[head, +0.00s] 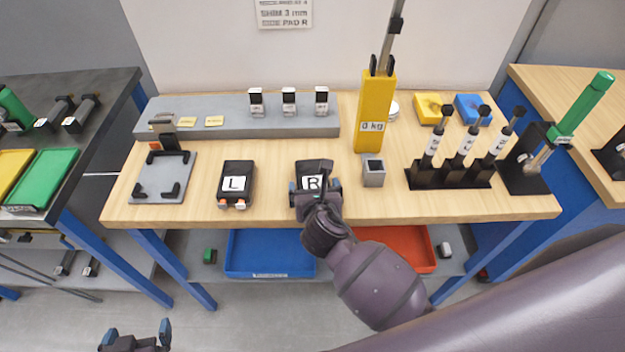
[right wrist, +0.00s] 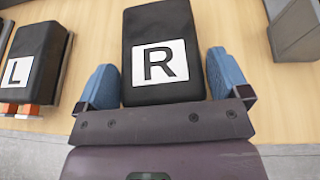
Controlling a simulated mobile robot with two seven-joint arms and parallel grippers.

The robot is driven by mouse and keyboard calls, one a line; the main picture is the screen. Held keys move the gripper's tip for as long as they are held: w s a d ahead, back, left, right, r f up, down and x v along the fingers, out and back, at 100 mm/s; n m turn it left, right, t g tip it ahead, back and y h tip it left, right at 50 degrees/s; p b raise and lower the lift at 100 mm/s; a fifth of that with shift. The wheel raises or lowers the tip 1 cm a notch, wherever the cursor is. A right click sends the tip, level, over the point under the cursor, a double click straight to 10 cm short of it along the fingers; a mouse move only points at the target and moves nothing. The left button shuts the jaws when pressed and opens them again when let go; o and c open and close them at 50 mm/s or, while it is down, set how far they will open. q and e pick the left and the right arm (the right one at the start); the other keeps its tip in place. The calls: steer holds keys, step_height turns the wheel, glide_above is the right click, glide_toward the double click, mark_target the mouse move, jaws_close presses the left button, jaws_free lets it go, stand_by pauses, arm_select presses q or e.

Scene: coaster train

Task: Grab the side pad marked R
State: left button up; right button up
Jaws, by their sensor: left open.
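The side pad marked R (head: 318,166) is a black block with a white label, lying on the wooden table at mid front. It also shows in the right wrist view (right wrist: 158,25). My right gripper (head: 315,187) is at its near end, with one blue finger on each side of it. My left gripper (head: 136,335) is open and empty, low at the bottom left, away from the table.
A similar pad marked L (head: 236,178) lies to the left, beside a grey fixture plate (head: 163,180). A small grey block (head: 373,172) stands close on the right, with the yellow 0 kg column (head: 374,105) behind it. A black rack (head: 447,177) stands farther right.

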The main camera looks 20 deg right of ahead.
steer(key=c, duration=0.8)
steer(key=shift+o, duration=0.2)
steer(key=shift+r, duration=0.1)
